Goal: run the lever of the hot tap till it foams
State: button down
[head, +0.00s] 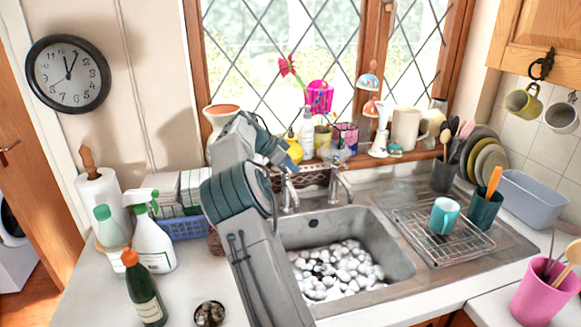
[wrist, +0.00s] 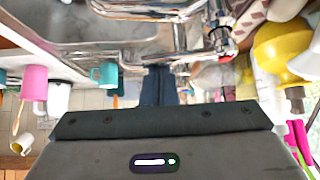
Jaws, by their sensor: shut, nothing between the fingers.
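Two chrome taps stand behind the sink (head: 395,262) in the head view: a left tap (head: 290,192) partly behind my arm, and a right tap (head: 341,183). White, foam-like lumps (head: 335,272) cover the basin's bottom. The wrist view, turned upside down, shows chrome tap parts (wrist: 188,38) and a small red mark (wrist: 226,32), too small to read. My gripper (head: 292,160) is above the left tap, near the sill, with its fingers (wrist: 158,80) shut and empty. I cannot tell whether it touches a lever; the contact point is hidden.
The sill behind the taps is crowded with a yellow vase (head: 294,148), bottles and pots. A wire rack (head: 455,240) with a teal mug (head: 444,215) stands right of the basin. Spray and green bottles (head: 146,290) stand on the left counter. The air above the basin is clear.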

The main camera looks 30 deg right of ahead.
notch_tip(320, 180, up, 8)
jog(key=a, duration=0.3)
jog(key=s+r+n+t+y, duration=0.1)
jog(key=s+r+n+y, duration=0.15)
jog(key=s, duration=0.35)
jog(key=s+a+f+n+t+y, duration=0.1)
jog(key=s+a+n, duration=0.4)
jog(key=s, duration=0.6)
jog(key=s+a+f+n+t+y, duration=0.1)
jog(key=s+a+f+n+y, duration=0.2)
jog(key=s+a+f+n, duration=0.3)
jog(key=s+a+f+n+t+y, duration=0.1)
jog(key=s+a+f+n, duration=0.3)
jog(key=s+a, duration=0.8)
jog(key=s+n+y, duration=0.1)
jog(key=s+n, duration=0.1)
jog(key=s, duration=0.2)
jog(key=shift+s+a, duration=0.15)
jog(key=shift+a, duration=0.05)
